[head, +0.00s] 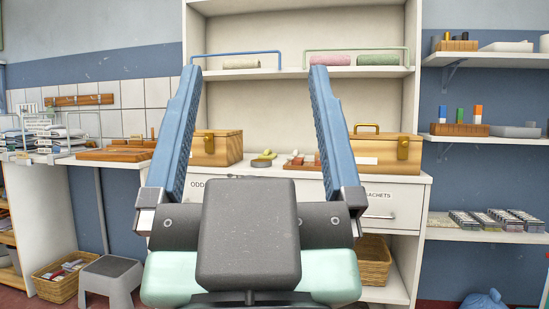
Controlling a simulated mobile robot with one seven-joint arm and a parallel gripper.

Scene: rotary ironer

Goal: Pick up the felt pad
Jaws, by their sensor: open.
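My gripper (254,72) fills the middle of the head view. Its two long blue fingers stand wide apart and nothing is between them that it holds. I cannot make out the felt pad with certainty. The dark block of my gripper's body hides part of the counter front.
Wooden boxes (224,149) and (384,150) stand on the white counter (425,178). A grey stool (110,277) and basket (57,283) are on the floor at left.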

